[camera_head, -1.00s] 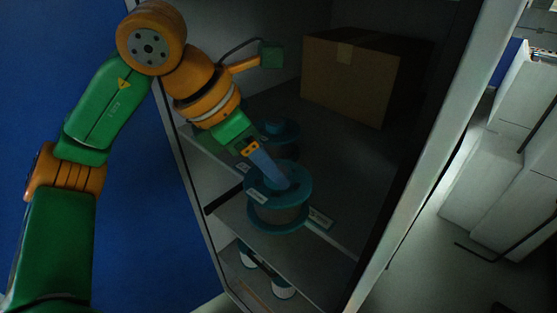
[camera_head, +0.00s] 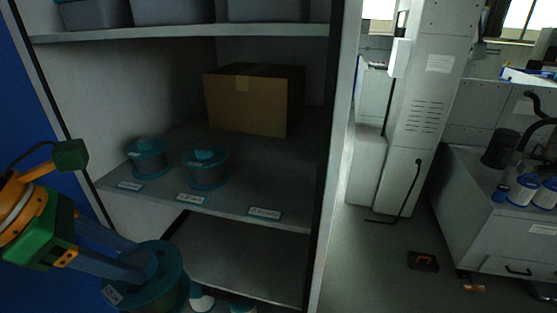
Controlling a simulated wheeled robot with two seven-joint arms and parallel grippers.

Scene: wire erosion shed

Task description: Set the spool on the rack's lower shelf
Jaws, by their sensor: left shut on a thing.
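The spool (camera_head: 172,275), with teal flanges and a white label, is at the bottom left of the head view. My left gripper (camera_head: 135,264) is shut on the top of it and holds it in front of the rack, tilted in the picture. The rack's lower shelf (camera_head: 240,255) is a grey board behind and to the right of the spool, and its visible part is bare. The shelf above it (camera_head: 225,203) carries labels on its front edge. The spool hides part of the lower area. My right gripper is not in view.
Two similar teal spools (camera_head: 147,160) (camera_head: 206,170) and a cardboard box (camera_head: 252,100) stand on the middle shelf. Grey bins (camera_head: 172,10) sit on the top shelf. White-topped items (camera_head: 200,298) show below the lower shelf. A rack upright (camera_head: 335,150) stands at the right.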

